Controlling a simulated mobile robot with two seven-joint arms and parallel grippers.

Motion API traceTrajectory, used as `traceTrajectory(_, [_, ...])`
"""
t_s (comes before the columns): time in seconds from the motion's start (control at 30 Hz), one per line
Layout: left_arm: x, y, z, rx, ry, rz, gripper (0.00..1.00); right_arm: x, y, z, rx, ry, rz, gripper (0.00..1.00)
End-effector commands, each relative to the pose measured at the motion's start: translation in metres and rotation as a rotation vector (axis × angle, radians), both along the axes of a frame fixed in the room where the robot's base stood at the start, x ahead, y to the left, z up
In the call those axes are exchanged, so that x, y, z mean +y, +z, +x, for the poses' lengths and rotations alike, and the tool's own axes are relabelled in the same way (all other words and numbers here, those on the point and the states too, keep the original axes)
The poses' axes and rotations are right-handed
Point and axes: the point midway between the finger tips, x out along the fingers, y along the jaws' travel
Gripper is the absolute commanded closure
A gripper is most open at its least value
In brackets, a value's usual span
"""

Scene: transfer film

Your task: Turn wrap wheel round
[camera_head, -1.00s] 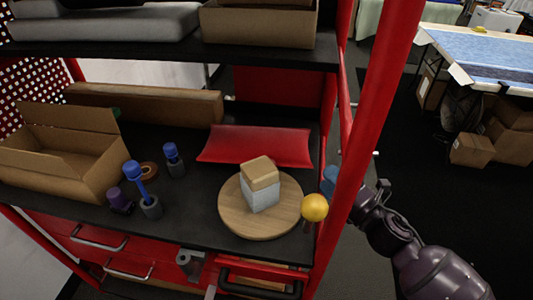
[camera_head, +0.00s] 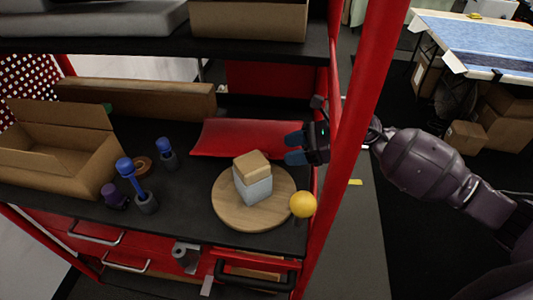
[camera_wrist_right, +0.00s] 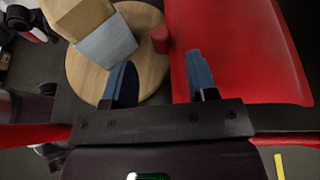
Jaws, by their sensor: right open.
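The wrap wheel (camera_head: 225,212) is a round wooden disc on the black shelf, near its front right. A block (camera_head: 255,186), pale grey below and tan on top, stands on it. A yellow ball (camera_head: 303,204) sits at the wheel's near right edge. In the right wrist view, a short red peg (camera_wrist_right: 160,38) shows at the rim of the wheel (camera_wrist_right: 88,78). My right gripper (camera_head: 293,149) is open and empty, with blue fingertips pointing left, above the wheel's back right side. In the wrist view its fingers (camera_wrist_right: 160,66) are apart. My left gripper is not in view.
A red sheet (camera_head: 250,138) lies behind the wheel. A red post (camera_head: 346,130) rises beside my right arm. An open cardboard box (camera_head: 75,160) and blue-topped tools (camera_head: 130,175) occupy the shelf's left. An upper shelf (camera_head: 150,46) hangs above.

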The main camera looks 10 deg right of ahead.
Motion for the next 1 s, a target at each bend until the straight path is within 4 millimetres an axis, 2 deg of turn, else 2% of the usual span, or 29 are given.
traceTrajectory(0.2, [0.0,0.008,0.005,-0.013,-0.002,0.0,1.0,0.034,-0.013,0.011,0.002,0.0,0.004,0.47])
traceTrajectory(0.4, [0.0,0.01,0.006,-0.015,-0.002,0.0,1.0,0.054,-0.023,0.017,0.002,-0.001,0.004,0.47])
traceTrajectory(0.83, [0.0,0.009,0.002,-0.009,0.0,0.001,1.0,0.061,-0.027,0.019,0.002,-0.002,0.002,0.47])
traceTrajectory(0.87, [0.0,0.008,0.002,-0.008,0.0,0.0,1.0,0.061,-0.027,0.019,0.002,-0.002,0.002,0.49])
traceTrajectory(1.0, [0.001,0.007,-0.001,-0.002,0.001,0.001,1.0,0.061,-0.027,0.019,0.003,-0.002,0.002,0.7])
